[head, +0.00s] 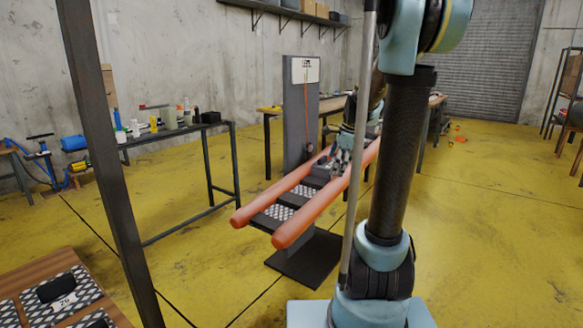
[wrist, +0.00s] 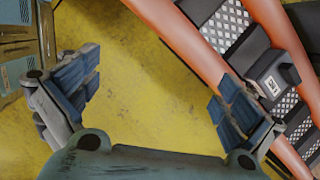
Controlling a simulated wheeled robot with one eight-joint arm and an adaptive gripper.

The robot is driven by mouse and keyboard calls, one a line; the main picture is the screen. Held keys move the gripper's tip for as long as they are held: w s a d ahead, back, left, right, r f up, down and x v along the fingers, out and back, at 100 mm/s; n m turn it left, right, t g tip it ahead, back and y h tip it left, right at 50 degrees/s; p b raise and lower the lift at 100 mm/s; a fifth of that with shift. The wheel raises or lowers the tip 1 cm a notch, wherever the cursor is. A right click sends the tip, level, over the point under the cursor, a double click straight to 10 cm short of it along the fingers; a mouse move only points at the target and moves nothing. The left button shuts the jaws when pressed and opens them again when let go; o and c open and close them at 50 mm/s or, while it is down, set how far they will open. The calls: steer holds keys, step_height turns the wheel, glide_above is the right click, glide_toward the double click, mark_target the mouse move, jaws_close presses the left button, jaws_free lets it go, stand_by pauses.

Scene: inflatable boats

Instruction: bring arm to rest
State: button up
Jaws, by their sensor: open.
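My gripper (head: 337,160) is at the far end of my arm, above or beside the orange-tubed boat frame (head: 325,195) in the head view. In the wrist view my gripper (wrist: 158,95) is open, with its two blue-padded fingers wide apart. Only yellow floor shows between them, and it holds nothing. One orange tube (wrist: 185,38) runs diagonally close to the right finger. A grey and black box (wrist: 273,78) sits between the tubes, to the right of that finger. My arm partly hides the boat's far end in the head view.
A grey post with a sign (head: 305,72) stands behind the boat. A bench with bottles (head: 170,122) is at the left, and a wooden table (head: 270,111) is behind. A dark upright post (head: 105,150) crosses the left foreground. Yellow floor (head: 490,220) is clear at the right.

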steer(key=s+f+n+h, duration=0.1)
steer(key=s+f+n, duration=0.2)
steer(key=s+n, duration=0.3)
steer(key=s+d+f+n, duration=0.1)
steer(key=s+f+n, duration=0.3)
steer(key=s, duration=1.1)
steer(key=s+f+n+h, duration=0.1)
steer(key=s+f+n, duration=0.3)
steer(key=s+n, duration=0.5)
steer(key=shift+s+d+h, duration=0.3)
steer(key=shift+s, duration=0.6)
steer(key=shift+f, duration=0.1)
steer(key=shift+w+f, duration=0.2)
steer(key=shift+w, duration=0.25)
